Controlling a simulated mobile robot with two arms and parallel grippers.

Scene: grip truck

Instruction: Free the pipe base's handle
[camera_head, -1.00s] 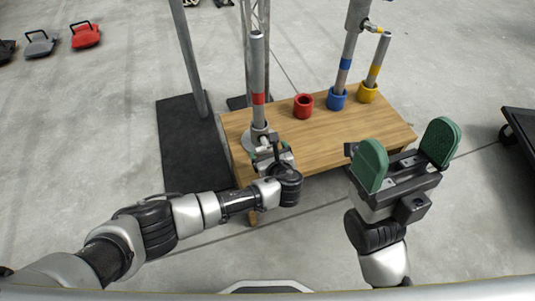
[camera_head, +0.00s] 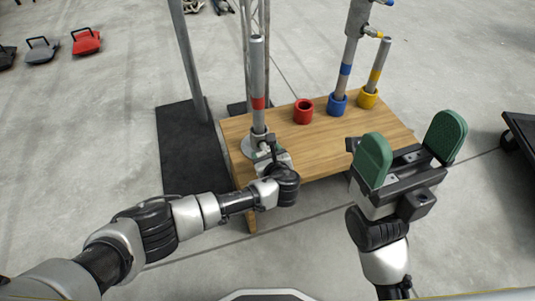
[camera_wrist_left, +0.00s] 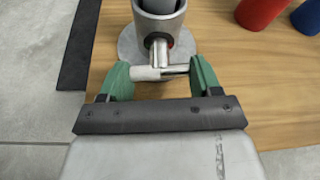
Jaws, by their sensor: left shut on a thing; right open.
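The pipe base (camera_head: 252,144) is a round grey metal plate and socket at the wooden table's left end. An upright grey pipe with a red band (camera_head: 258,80) stands in it. In the left wrist view the base's socket (camera_wrist_left: 159,24) has a silver T-shaped handle (camera_wrist_left: 150,73) sticking out toward me. My left gripper (camera_head: 268,153) is at the base; in the left wrist view its green fingers (camera_wrist_left: 160,78) are shut on the handle's crossbar, one at each end. My right gripper (camera_head: 411,150) is open and empty, in front of the table's right part.
On the wooden table (camera_head: 310,155) stand a red cup (camera_head: 303,112), a blue cup (camera_head: 337,104) and a yellow cup (camera_head: 367,98). Pipes stand in the blue and yellow ones. A grey post (camera_head: 188,60) rises from a black mat (camera_head: 185,150) left of the table.

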